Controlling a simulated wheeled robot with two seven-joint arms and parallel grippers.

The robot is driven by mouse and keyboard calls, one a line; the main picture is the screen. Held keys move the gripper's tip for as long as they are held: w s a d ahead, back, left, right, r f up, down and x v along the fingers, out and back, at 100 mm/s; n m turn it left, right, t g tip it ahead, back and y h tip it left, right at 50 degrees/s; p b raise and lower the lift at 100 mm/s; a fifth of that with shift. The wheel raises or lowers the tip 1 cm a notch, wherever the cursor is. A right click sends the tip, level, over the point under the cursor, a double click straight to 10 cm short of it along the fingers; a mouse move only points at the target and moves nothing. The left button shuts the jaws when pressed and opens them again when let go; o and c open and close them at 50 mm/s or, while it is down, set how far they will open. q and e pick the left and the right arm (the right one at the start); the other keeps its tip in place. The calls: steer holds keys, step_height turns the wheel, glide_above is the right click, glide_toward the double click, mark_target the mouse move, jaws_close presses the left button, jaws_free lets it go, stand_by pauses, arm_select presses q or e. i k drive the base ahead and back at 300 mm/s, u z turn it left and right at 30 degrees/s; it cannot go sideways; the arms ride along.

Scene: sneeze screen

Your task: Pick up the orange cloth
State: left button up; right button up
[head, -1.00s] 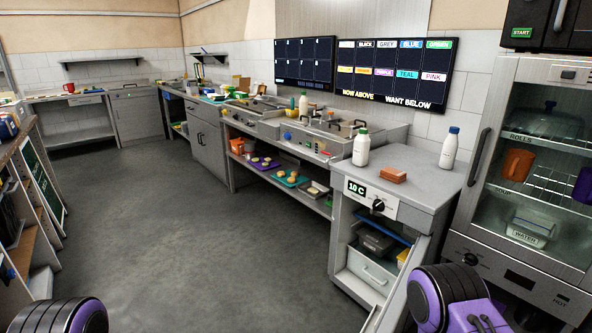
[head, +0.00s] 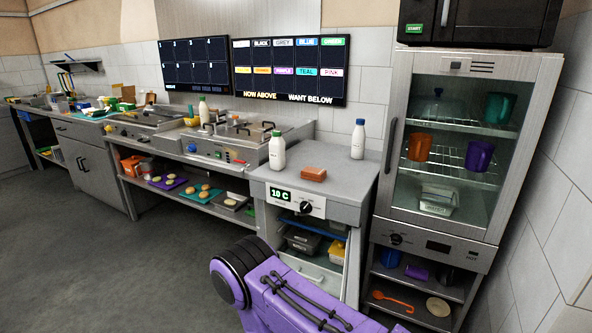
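A small orange-brown folded block, which looks like the orange cloth (head: 313,174), lies on the grey top of the low cabinet (head: 342,185) with the 10 C display. A white bottle with a green cap (head: 277,153) stands to its left, and a white bottle with a blue cap (head: 358,140) stands to its right and behind. A purple arm of mine reaches in at the bottom centre, in front of and below the cabinet top. Neither gripper's fingers can be seen, and nothing touches the cloth.
A glass-door cabinet (head: 450,150) with cups stands right of the low cabinet. Its open lower shelves hold an orange spoon (head: 392,300). The low cabinet's open front shows containers. A long counter with griddles (head: 215,148) runs left. The floor at left is clear.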

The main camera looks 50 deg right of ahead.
mark_target(313, 174)
steer(key=i, duration=2.25)
steer(key=z, duration=1.7)
steer(key=i, duration=1.2)
steer(key=z, duration=0.55)
